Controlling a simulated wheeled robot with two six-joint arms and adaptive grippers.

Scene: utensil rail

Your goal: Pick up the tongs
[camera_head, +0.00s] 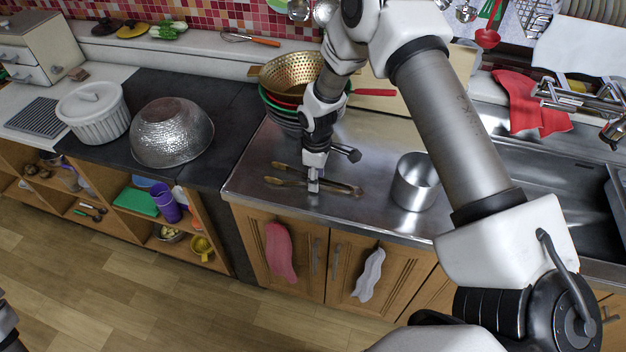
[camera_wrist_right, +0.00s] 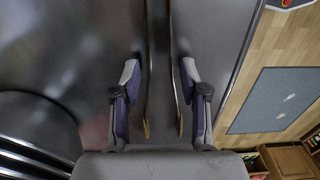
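The tongs (camera_head: 290,184) lie on the steel counter, their two brown-gold arms spread slightly and pointing left. My right gripper (camera_head: 313,186) reaches down over them from above and hides part of their middle. In the right wrist view, the two arms of the tongs (camera_wrist_right: 148,75) run lengthwise between the fingers of my right gripper (camera_wrist_right: 160,72). The fingers are apart, one on each side of the tongs, with small gaps showing. Only a dark piece of my left arm shows at the lower left edge of the head view; its gripper cannot be made out.
A steel pot (camera_head: 415,182) stands right of the tongs. Stacked bowls and a gold colander (camera_head: 289,80) stand behind them. A hammered metal bowl (camera_head: 172,132) and a white lidded pot (camera_head: 93,112) are farther left. The sink (camera_head: 560,185) is at right. The counter's front edge is close to the tongs.

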